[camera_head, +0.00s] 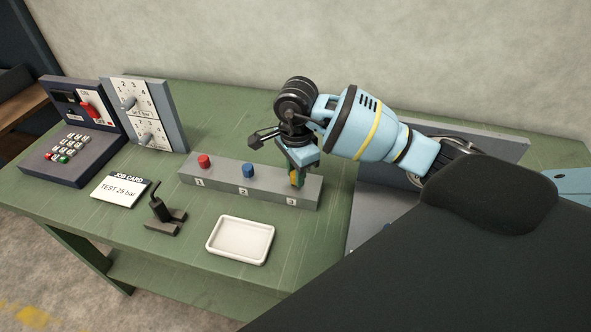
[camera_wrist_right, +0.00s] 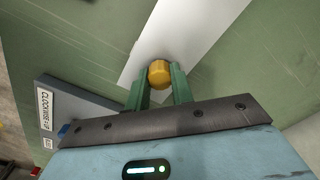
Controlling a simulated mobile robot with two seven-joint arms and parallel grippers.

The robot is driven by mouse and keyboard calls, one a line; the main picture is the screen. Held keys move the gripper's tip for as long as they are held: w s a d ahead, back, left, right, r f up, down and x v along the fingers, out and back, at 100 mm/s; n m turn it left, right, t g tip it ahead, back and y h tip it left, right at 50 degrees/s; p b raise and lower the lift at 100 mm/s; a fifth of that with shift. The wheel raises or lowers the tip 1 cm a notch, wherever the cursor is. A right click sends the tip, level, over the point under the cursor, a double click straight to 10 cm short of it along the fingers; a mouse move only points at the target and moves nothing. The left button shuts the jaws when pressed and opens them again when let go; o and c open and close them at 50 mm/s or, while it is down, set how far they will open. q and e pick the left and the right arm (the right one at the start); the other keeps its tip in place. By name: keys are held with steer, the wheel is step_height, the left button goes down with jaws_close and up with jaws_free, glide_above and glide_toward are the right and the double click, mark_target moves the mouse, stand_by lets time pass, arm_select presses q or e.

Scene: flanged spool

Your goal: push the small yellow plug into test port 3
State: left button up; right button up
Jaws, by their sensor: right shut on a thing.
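The test block (camera_head: 222,180) is a long grey bar with ports marked 1, 2 and 3. My right gripper (camera_head: 297,178) is shut on the small yellow plug (camera_head: 293,180) at the port 3 end of the block. In the right wrist view the yellow plug (camera_wrist_right: 159,73) sits between the two green fingers, its round end showing over a pale grey surface. The fingers hide port 3, and I cannot tell whether the plug is in it or just above it. My left gripper is not in view.
A red plug (camera_head: 204,161) stands at port 1 and a blue plug (camera_head: 248,170) at port 2. A white tray (camera_head: 240,258), a black stand (camera_head: 163,220) and a job card (camera_head: 120,191) lie in front. A keypad unit (camera_head: 72,150) and a dial panel (camera_head: 146,112) stand left.

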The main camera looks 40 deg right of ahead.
steer(key=shift+f, duration=0.4)
steer(key=o, duration=1)
steer(key=shift+r, duration=3.95)
steer(key=shift+s+f, duration=0.1)
